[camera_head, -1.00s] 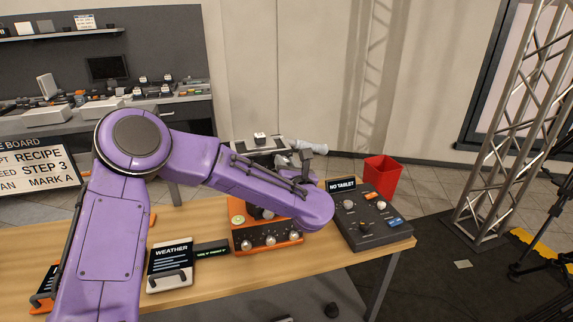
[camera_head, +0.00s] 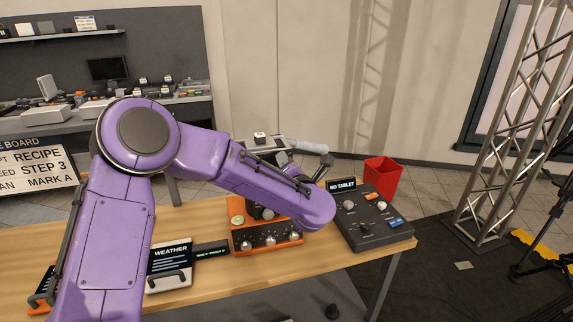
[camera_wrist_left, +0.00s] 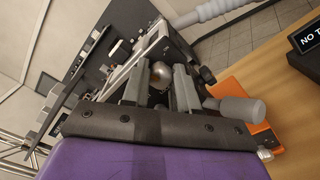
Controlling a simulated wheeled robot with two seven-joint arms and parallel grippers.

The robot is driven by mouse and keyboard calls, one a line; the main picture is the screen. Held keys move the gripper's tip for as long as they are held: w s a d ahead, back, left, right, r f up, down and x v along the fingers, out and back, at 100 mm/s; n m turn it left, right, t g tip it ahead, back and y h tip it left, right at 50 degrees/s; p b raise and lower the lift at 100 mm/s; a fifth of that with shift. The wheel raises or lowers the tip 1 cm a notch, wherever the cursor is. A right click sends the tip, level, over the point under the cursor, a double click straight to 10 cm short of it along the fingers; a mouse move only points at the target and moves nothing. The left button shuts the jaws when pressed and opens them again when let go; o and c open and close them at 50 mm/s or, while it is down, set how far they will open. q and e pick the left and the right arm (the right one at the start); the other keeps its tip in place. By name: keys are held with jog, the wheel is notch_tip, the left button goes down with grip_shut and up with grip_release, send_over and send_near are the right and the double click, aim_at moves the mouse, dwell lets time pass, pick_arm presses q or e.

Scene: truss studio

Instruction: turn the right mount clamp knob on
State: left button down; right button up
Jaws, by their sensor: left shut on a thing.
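My left gripper (camera_wrist_left: 170,90) shows in the left wrist view with its two grey fingers closed in on a clamp knob. A grey cylindrical end (camera_wrist_left: 240,109) of the knob sticks out to the right of the fingers. A shiny round ball (camera_wrist_left: 160,73) shows between the fingers; I cannot tell if they touch it. In the head view, a dark tilted handle (camera_head: 325,161) shows beyond my purple left wrist, by the grey tube (camera_head: 306,145). My forearm hides the fingers and most of the clamp there. My right gripper is not in view.
An orange console (camera_head: 265,239) with several knobs stands under my wrist. A dark control box (camera_head: 372,232) with a "NO TABLET" sign (camera_head: 342,184) is to its right. A red bin (camera_head: 382,178) is behind. A "WEATHER" card (camera_head: 170,262) lies left.

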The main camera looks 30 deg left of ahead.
pick_arm(q)
jog(key=m+p, duration=0.3)
jog(key=m, duration=0.7)
jog(key=shift+f+m, duration=0.1)
jog(key=shift+m, duration=0.3)
dwell(0.3)
jog(key=c, duration=0.9)
grip_release()
jog(key=shift+o, duration=0.2)
jog(key=shift+d, duration=0.1)
